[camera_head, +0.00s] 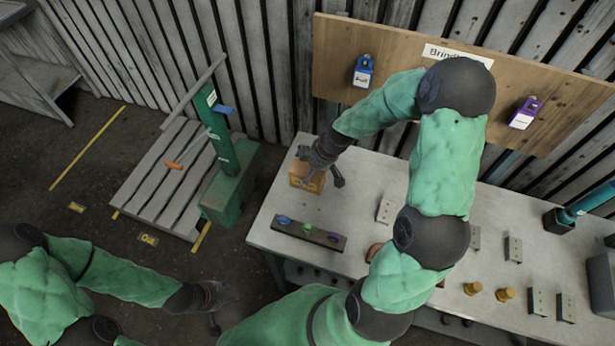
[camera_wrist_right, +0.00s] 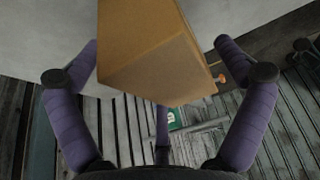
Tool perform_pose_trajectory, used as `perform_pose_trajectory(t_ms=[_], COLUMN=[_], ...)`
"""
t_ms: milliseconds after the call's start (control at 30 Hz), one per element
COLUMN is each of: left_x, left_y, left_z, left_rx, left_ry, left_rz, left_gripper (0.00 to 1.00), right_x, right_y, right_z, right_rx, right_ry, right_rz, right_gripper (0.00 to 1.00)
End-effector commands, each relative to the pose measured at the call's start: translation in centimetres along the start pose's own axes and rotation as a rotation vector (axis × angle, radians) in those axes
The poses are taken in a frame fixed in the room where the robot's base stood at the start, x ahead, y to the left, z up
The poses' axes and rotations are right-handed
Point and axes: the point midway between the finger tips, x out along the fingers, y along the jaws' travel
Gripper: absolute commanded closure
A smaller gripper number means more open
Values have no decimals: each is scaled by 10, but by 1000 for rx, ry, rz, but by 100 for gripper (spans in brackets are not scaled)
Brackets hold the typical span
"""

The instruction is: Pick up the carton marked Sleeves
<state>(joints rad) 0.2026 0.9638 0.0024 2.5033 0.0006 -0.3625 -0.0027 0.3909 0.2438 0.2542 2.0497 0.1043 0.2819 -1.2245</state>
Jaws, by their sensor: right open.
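An orange-brown carton (camera_head: 306,177) stands on the left end of the grey workbench. Any marking on it is too small to read. My right gripper (camera_head: 320,170) is just above and around the carton, partly covering it. In the right wrist view the carton (camera_wrist_right: 150,50) sits between the spread purple fingers of my open right gripper (camera_wrist_right: 162,76), with visible gaps at both sides. My left gripper (camera_head: 214,308) hangs low at the left, away from the bench; its fingers are too small to judge.
A dark strip (camera_head: 309,235) with blue, green and purple pieces lies in front of the carton. Grey blocks (camera_head: 386,211) and brass pieces (camera_head: 473,288) stand to the right. A board (camera_head: 440,62) with padlocks hangs behind. A green stand (camera_head: 229,185) and slatted pallet (camera_head: 150,185) are left.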

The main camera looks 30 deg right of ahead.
Motion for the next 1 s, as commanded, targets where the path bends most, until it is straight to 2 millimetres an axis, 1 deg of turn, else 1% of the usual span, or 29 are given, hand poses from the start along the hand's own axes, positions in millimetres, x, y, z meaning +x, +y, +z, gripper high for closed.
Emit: perform_pose_trajectory(t_ms=[433,767,800,867,900,1000], left_x=[6,6,6,6,6,6], left_y=[-2,-2,-2,-2,-2,-2], left_z=[0,0,0,0,0,0], left_rx=[0,0,0,0,0,0], left_ry=[0,0,0,0,0,0], left_rz=[0,0,0,0,0,0], left_gripper=[60,60,60,60,60,60], right_x=[3,3,3,3,3,3], right_y=[0,0,0,0,0,0], right_z=[1,1,1,1,1,1], right_rx=[-1,0,0,0,0,0], right_ry=[0,0,0,0,0,0], right_rz=[0,0,0,0,0,0], right_gripper=[0,0,11,28,40,64])
